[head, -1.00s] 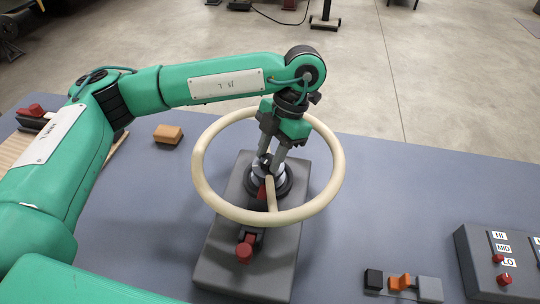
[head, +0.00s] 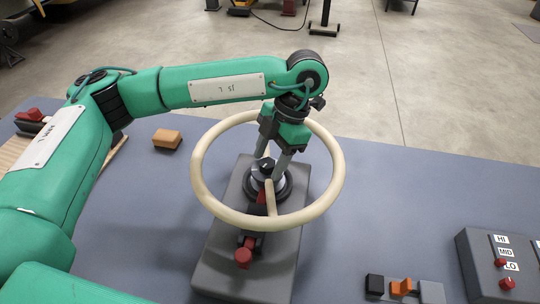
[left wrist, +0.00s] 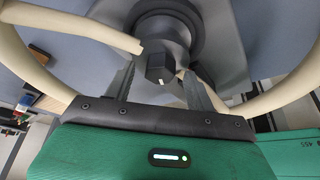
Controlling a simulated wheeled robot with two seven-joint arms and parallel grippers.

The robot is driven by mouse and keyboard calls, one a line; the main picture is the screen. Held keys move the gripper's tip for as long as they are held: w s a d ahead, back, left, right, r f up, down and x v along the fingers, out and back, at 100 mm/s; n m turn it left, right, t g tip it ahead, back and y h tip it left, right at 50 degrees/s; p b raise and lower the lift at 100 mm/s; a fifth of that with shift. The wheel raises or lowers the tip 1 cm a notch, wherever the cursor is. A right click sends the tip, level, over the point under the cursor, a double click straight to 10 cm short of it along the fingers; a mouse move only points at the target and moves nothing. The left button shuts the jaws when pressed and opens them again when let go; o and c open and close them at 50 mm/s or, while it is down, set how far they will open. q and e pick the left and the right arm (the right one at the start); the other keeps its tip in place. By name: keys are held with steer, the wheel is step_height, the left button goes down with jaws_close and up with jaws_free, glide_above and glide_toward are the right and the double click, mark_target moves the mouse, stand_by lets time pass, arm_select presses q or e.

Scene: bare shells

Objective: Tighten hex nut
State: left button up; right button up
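A dark hex nut (head: 265,168) sits upright on the hub at the centre of a cream handwheel (head: 202,194). In the left wrist view the nut (left wrist: 160,65) shows between and a little beyond my two fingers. My left gripper (head: 267,166) points down at the hub and is open, one finger on each side of the nut. In the left wrist view, gaps show between the nut and both fingers. The wheel's rim (left wrist: 265,104) passes around the gripper. My right gripper is in no view.
The wheel stands on a grey base plate (head: 212,262) with a red-knobbed latch (head: 243,257). An orange block (head: 167,138) lies at left. A switch strip (head: 430,292) and a HI/MID/LO box (head: 480,262) stand at right. Table between is clear.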

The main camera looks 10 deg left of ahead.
arm_select(q)
steer(key=v, duration=1.4)
steer(key=shift+a, duration=0.1)
